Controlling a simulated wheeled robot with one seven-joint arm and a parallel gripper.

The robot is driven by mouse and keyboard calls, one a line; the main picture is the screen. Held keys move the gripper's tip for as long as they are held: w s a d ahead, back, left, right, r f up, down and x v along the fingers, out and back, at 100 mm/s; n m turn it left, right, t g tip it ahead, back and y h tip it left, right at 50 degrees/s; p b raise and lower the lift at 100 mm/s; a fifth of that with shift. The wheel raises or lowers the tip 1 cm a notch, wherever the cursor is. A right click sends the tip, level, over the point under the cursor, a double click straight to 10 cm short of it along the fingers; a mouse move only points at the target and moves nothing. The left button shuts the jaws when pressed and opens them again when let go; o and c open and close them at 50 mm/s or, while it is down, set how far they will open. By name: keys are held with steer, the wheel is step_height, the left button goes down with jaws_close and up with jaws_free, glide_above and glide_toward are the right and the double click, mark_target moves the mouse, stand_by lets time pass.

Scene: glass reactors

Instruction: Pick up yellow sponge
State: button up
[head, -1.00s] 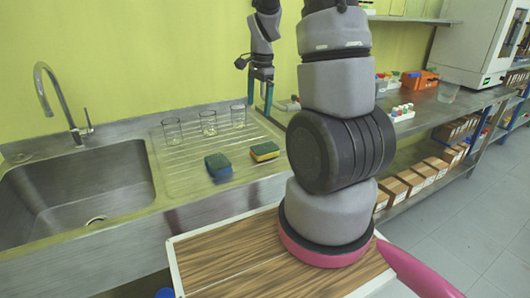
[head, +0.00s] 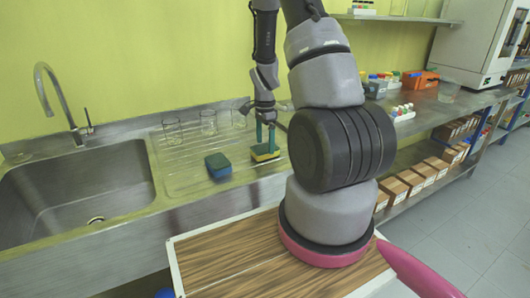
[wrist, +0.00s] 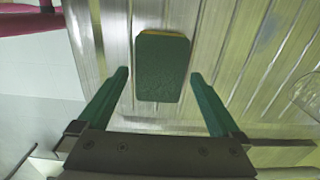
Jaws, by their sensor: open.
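The yellow sponge (head: 265,157) has a dark green top face and lies on the ribbed metal drainboard, right of a blue sponge (head: 218,166). My gripper (head: 265,140) is open and points down just above the yellow sponge, its teal fingers partly covering it. In the wrist view the sponge (wrist: 162,68) shows mainly its green face, with a thin yellow edge at the top. There it sits between the two fingertips (wrist: 159,78), with a gap on each side. I cannot tell whether the fingertips reach down beside it. Nothing is held.
Several glass beakers (head: 208,123) stand on the drainboard behind the sponges, close to my gripper. The sink basin (head: 80,190) opens at the left, with a tall tap (head: 55,95). The bench on the right holds small bottles and racks (head: 403,112).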

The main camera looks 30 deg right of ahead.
mark_target(265, 147)
step_height(265, 147, down, 2)
steer(key=c, duration=1.3)
step_height(265, 147, up, 10)
steer(key=shift+r, duration=0.1)
